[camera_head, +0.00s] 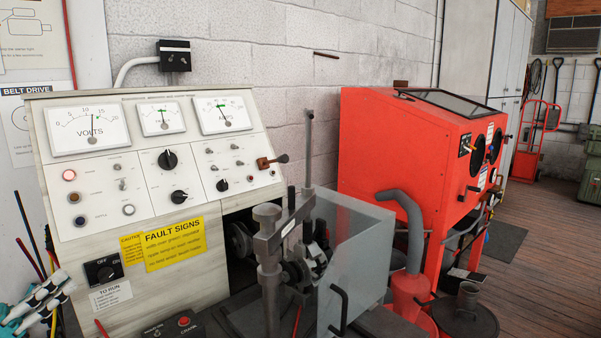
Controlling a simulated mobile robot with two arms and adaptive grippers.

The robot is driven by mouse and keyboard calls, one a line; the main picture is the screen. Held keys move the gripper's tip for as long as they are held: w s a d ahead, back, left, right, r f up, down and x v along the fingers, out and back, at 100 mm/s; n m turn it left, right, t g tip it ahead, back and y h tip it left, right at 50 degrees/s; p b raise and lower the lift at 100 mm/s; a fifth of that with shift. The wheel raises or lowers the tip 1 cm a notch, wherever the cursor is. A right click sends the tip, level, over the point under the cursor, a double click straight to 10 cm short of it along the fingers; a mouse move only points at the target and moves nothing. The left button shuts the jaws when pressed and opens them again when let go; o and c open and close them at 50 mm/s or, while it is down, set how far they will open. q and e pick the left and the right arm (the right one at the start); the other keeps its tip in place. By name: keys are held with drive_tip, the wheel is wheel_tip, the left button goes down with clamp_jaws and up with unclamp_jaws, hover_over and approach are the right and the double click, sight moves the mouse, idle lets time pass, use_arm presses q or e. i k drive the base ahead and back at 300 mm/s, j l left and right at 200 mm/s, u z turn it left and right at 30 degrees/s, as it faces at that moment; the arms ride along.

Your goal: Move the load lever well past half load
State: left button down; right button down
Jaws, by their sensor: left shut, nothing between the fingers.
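The load lever (270,161) is at the right edge of the sloped, pale test bench panel. It has a copper-brown plate and a short arm, with a dark knob pointing right. My left gripper (54,287) is at the bottom left corner, only partly in view, with black-and-white parts and teal beside it. It is shut and empty, well left of and below the lever, touching nothing on the panel. The volts dial (87,128) and two other dials (220,115) sit above the lever. My right gripper is not in view.
A grey clamp post (268,260) and a clear guard (355,250) stand in front of the bench, below and right of the lever. A red cabinet (400,150) stands to the right. Switches and black knobs (168,160) cover the panel left of the lever.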

sight(284, 159)
drive_tip(key=i+l, duration=0.25)
drive_tip(key=l, duration=0.15)
drive_tip(key=i+l, duration=0.2)
drive_tip(key=l, duration=0.25)
drive_tip(key=i+l, duration=0.25)
drive_tip(key=l, duration=0.15)
drive_tip(key=i+l, duration=0.2)
drive_tip(key=l, duration=0.2)
